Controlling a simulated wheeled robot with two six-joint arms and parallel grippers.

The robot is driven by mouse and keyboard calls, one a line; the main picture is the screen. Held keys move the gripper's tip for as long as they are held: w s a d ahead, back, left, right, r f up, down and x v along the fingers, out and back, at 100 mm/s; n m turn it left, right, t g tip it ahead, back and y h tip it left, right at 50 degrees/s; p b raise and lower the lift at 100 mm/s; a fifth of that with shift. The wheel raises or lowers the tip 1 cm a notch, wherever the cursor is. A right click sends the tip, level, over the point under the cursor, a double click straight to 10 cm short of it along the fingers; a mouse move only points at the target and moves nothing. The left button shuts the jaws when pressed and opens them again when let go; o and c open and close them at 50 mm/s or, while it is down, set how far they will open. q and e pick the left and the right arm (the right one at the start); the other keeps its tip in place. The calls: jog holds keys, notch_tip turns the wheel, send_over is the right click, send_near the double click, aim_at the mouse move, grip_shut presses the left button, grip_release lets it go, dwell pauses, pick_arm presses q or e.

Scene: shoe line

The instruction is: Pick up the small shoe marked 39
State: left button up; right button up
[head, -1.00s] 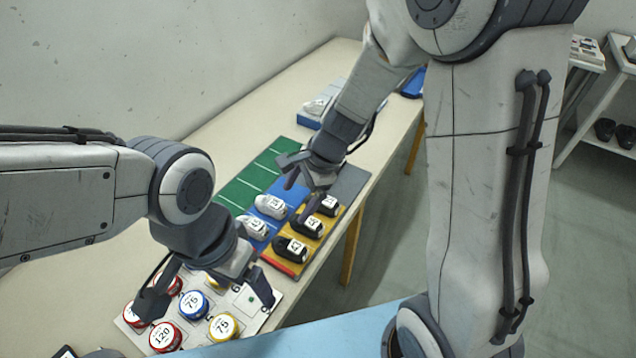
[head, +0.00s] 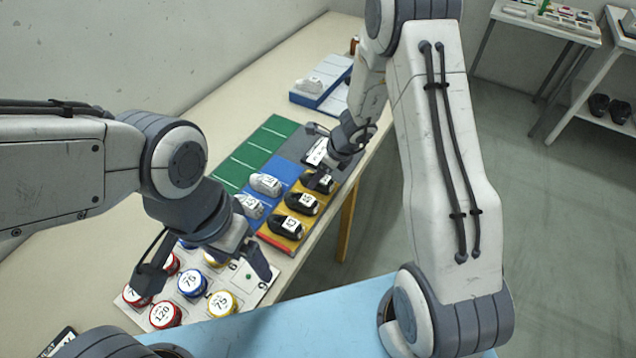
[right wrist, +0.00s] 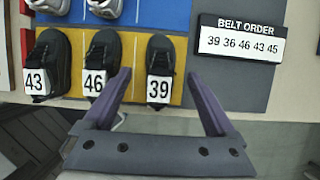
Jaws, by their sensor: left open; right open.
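The small black shoe marked 39 (right wrist: 159,70) stands on the yellow strip (right wrist: 136,40) in the right wrist view, right of the black shoes marked 46 (right wrist: 96,70) and 43 (right wrist: 46,68). In the head view the 39 shoe (head: 320,182) is the farthest of the three, partly hidden by my right gripper. My right gripper (right wrist: 157,75) is open and empty; in its wrist view the fingertips lie to either side of the 39 shoe, apparently above it. My left gripper (head: 203,280) is open over the round tins at the front left.
A sign (right wrist: 242,38) reads BELT ORDER 39 36 46 43 45 on a grey panel. Light shoes (head: 265,184) stand on the blue strip beside the yellow one. The green strip (head: 240,160) is empty. A blue tray (head: 312,98) is farther back.

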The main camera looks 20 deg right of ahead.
jog(key=shift+x, duration=1.1)
grip_shut()
jog(key=shift+r, duration=0.1)
